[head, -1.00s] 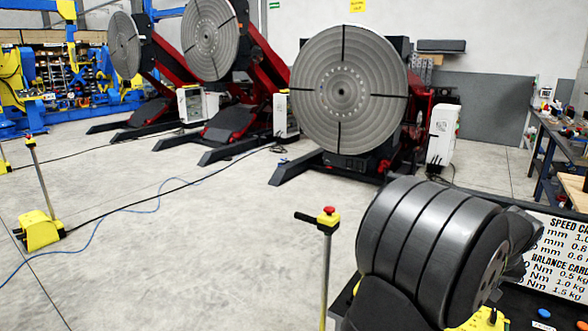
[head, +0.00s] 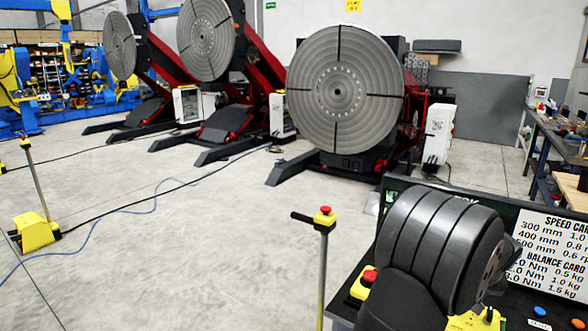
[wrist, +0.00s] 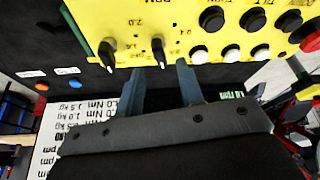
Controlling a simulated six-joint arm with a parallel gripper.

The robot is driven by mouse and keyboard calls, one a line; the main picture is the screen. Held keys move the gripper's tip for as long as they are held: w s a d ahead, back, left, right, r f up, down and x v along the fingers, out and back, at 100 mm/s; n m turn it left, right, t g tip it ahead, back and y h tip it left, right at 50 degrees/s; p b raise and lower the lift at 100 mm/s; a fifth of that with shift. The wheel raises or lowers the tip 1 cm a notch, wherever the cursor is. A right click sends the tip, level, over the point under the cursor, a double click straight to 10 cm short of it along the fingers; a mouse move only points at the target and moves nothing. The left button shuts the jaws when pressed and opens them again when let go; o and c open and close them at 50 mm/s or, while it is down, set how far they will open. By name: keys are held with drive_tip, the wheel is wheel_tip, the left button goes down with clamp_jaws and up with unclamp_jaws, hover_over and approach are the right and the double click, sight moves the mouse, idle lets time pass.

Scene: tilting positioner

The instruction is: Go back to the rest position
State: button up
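My gripper (wrist: 160,85) shows in the wrist view with two blue-grey fingers apart and nothing seen between them. The fingers point at a yellow control panel (wrist: 185,30) with black knobs, white and black buttons and a red button. The fingertips overlap the panel's lower edge in the picture; I cannot tell how far away they are or whether they touch. In the head view my dark arm hides my gripper and most of the panel, of which a yellow part (head: 470,322) shows at the bottom.
A card board with printed values (head: 550,255) stands behind the dark bench. A red and yellow stop button (head: 368,276) sits left of my arm, and a post with a red button (head: 325,212) stands nearer the middle. The positioner with a grey disc (head: 345,90) is behind; the floor is open left.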

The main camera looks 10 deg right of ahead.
drive_tip(key=x, duration=0.4)
drive_tip(key=shift+r+m, duration=0.1)
drive_tip(key=shift+m, duration=0.4)
drive_tip(key=shift+a+m+g+h, duration=0.1)
drive_tip(key=shift+m+g+h, duration=0.25)
drive_tip(key=shift+m, duration=0.45)
drive_tip(key=shift+r, duration=0.3)
drive_tip(key=v, duration=1.7)
wheel_tip(320, 180, down, 8)
drive_tip(key=w+d+m+g+y, duration=0.1)
drive_tip(key=w+d+m, duration=0.1)
drive_tip(key=m, duration=0.3)
drive_tip(key=shift+w+d+g, duration=0.3)
drive_tip(key=shift+w+g, duration=0.05)
drive_tip(key=shift+w, duration=0.1)
drive_tip(key=shift+r+y, duration=0.15)
drive_tip(key=shift+y, duration=0.1)
